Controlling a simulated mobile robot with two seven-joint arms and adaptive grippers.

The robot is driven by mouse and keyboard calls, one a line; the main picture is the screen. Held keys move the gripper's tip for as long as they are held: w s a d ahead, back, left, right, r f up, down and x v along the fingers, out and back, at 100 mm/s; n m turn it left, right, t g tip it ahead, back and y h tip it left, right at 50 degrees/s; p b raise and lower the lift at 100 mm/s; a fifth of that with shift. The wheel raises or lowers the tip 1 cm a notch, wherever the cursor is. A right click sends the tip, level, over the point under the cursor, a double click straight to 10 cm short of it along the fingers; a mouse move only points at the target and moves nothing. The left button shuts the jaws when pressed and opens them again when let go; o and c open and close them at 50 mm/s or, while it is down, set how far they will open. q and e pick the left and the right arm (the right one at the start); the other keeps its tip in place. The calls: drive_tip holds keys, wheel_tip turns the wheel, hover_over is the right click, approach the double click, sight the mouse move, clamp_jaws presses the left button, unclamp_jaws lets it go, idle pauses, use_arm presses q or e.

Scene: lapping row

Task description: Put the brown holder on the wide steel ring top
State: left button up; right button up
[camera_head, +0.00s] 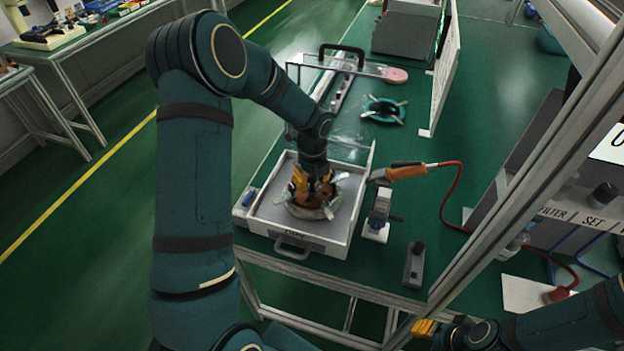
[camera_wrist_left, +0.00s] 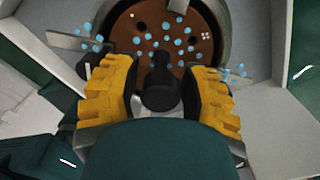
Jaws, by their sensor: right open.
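The brown holder (camera_wrist_left: 158,28) is a round disc with light blue dots and a black knob (camera_wrist_left: 160,85) standing up from it. It also shows in the head view (camera_head: 312,196), partly hidden by my left gripper. A grey steel-looking ring (camera_wrist_left: 224,20) surrounds it, inside a white-walled tray (camera_head: 262,222). I cannot tell whether the disc rests on the ring or within it. My left gripper (camera_wrist_left: 158,92) is open, its yellow fingers on either side of the knob, with a gap at the left finger. My right gripper (camera_head: 425,328) is open near the bottom edge of the head view, away from the tray.
A teal ring with pale arms (camera_head: 383,110) lies on the green table behind the tray. An orange-handled tool (camera_head: 407,172) with a red cable and small grey devices (camera_head: 378,215) stand right of the tray. A metal frame post (camera_head: 520,180) crosses the right side.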

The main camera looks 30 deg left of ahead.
use_arm(q)
wheel_tip(320, 180, up, 13)
drive_tip(key=p, duration=0.2)
drive_tip(key=shift+r+p, duration=0.15)
drive_tip(key=shift+p, duration=0.2)
idle(0.7)
